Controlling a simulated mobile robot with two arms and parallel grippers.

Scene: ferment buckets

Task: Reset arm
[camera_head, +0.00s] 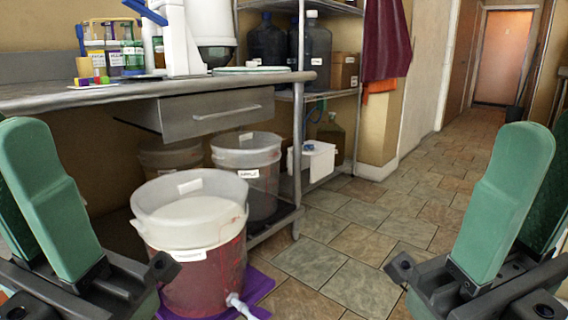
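My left gripper (20,150) stands at the left edge, its green fingers pointing up and partly cut off by the frame. My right gripper (540,145) stands at the right edge in a similar pose, also partly cut off. Both look open, with nothing seen between the fingers. Between the arms, a white-rimmed ferment bucket (200,270) with dark red contents stands on a purple mat (258,284) on the floor. It has a pale lid, a label and a white spigot (240,305) low at the front. Neither gripper touches the bucket.
A steel counter (150,92) with a drawer (215,112) is behind the bucket. Another white bucket (247,150) stands on the lower shelf. A rack (345,85) holds dark jugs (313,50) and a cardboard box (344,72). The tiled floor (370,230) to the right is clear.

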